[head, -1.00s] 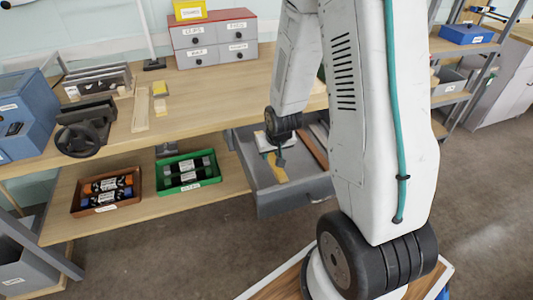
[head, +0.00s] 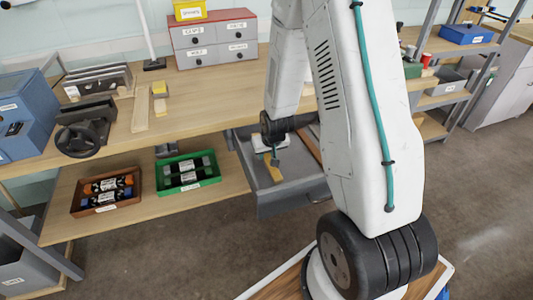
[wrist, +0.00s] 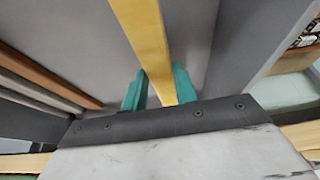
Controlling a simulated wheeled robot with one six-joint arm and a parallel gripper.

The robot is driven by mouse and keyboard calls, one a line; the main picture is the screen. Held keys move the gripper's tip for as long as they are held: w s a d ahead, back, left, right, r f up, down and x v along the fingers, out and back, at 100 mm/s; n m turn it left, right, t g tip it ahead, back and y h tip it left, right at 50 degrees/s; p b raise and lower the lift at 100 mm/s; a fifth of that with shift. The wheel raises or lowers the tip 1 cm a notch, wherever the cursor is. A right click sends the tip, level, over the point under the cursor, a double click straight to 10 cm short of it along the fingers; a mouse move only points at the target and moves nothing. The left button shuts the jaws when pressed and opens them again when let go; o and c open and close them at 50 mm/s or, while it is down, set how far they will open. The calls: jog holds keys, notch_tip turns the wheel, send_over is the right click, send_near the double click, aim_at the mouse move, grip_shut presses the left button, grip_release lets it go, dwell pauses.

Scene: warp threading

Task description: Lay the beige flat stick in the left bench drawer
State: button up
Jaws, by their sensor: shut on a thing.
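My gripper (head: 274,160) is down inside the open grey drawer (head: 293,198) under the bench top. In the wrist view its teal fingers (wrist: 162,92) are shut on a yellowish-beige flat stick (wrist: 148,40). The stick runs away from the fingers over the grey drawer floor. The same stick (head: 274,173) shows small below the gripper in the head view. I cannot tell whether it touches the floor. My arm hides the right part of the drawer.
A brown strip (wrist: 50,80) and grey strips lie along the left in the wrist view. Brown (head: 107,209) and green bins (head: 190,188) sit on the lower shelf.

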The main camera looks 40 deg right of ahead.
jog(key=shift+f, duration=0.6)
jog(key=o, duration=1.1)
